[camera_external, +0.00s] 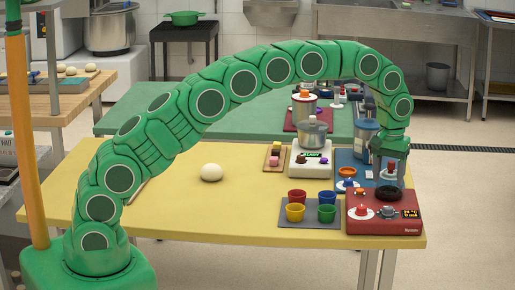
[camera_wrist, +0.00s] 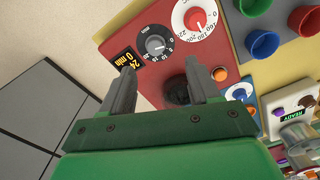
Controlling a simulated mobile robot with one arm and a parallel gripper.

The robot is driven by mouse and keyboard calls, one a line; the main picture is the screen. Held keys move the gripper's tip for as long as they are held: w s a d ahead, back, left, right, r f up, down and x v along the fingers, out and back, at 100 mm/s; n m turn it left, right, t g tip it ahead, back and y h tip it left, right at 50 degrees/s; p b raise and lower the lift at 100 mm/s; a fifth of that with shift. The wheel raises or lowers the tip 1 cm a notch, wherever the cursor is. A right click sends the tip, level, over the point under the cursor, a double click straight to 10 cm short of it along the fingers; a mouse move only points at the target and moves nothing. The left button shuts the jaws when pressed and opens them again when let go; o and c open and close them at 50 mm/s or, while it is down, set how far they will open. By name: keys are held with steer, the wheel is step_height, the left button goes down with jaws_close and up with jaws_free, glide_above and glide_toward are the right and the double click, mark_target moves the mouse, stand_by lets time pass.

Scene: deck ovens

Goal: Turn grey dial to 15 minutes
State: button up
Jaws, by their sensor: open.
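The grey dial (camera_wrist: 156,45) sits on a black numbered ring on the red control box (camera_wrist: 150,82). In the external view the grey dial (camera_external: 388,212) is on the box's top, between the red-knobbed white dial (camera_external: 361,211) and the orange-lit display (camera_external: 411,213). In the wrist view the display (camera_wrist: 126,58) appears to read 24 and 0 min. My gripper (camera_wrist: 160,70) points down over the box, its two fingers apart with nothing held. The dial lies just beyond the fingertips in the wrist view, not between them. A dark round part (camera_wrist: 177,91) shows between the fingers.
The white dial with a red knob (camera_wrist: 195,19) is close beside the grey one. Coloured cups (camera_external: 295,212) on a grey mat stand left of the box. A white scale (camera_external: 310,160) with a metal pot is behind. A dough ball (camera_external: 211,172) lies on the mostly clear yellow table.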

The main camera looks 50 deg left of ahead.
mark_target(388, 207)
steer(key=shift+w+d+f, duration=0.35)
steer(key=shift+f, duration=4)
steer(key=shift+c, duration=0.2)
steer(key=c, duration=1)
